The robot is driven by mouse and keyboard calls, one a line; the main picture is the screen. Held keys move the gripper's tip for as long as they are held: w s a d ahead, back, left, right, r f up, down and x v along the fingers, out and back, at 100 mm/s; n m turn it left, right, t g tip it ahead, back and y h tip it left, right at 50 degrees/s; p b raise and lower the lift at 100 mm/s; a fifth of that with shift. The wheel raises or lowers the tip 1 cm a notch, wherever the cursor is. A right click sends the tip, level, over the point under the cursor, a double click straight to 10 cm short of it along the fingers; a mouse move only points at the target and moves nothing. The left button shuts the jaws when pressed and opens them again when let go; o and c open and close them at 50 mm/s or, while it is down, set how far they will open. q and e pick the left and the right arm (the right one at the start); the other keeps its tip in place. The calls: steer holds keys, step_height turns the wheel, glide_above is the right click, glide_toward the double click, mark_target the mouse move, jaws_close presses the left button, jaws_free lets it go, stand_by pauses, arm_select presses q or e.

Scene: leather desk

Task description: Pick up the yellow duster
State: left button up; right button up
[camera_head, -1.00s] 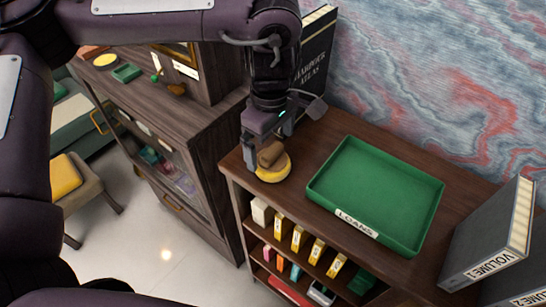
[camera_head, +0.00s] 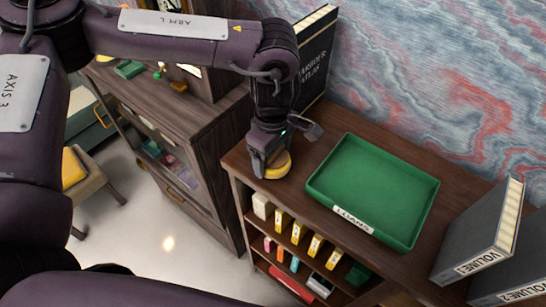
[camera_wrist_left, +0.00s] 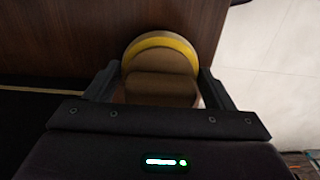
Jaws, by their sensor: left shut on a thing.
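The yellow duster (camera_head: 280,165) is a round yellow pad with a brown grip on top. It rests on the shelf top near the left front edge, left of the green tray. My left gripper (camera_head: 266,165) comes down over it from above and is shut on it. In the left wrist view, the two fingers (camera_wrist_left: 160,88) stand on either side of the duster's brown handle (camera_wrist_left: 160,90), with the yellow rim (camera_wrist_left: 160,43) showing beyond. My right gripper is not in view.
A green tray (camera_head: 318,190) labelled LOANS lies right of the duster. A dark atlas (camera_head: 317,60) stands behind the gripper. Grey volumes (camera_head: 482,235) stand at the right. Small boxes (camera_head: 300,232) fill the shelves below. A dark cabinet (camera_head: 195,125) stands at the left.

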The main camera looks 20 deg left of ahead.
arm_select(q)
steer(key=shift+w+r, duration=0.1)
steer(key=shift+r, duration=0.4)
step_height(320, 180, up, 4)
steer(key=shift+r+b, duration=0.25)
steer(key=shift+b, duration=0.8)
step_height(320, 180, up, 15)
steer(key=shift+f+p, duration=0.2)
steer(key=shift+p, duration=0.1)
steer(key=o, duration=0.3)
steer(key=shift+c, duration=0.8)
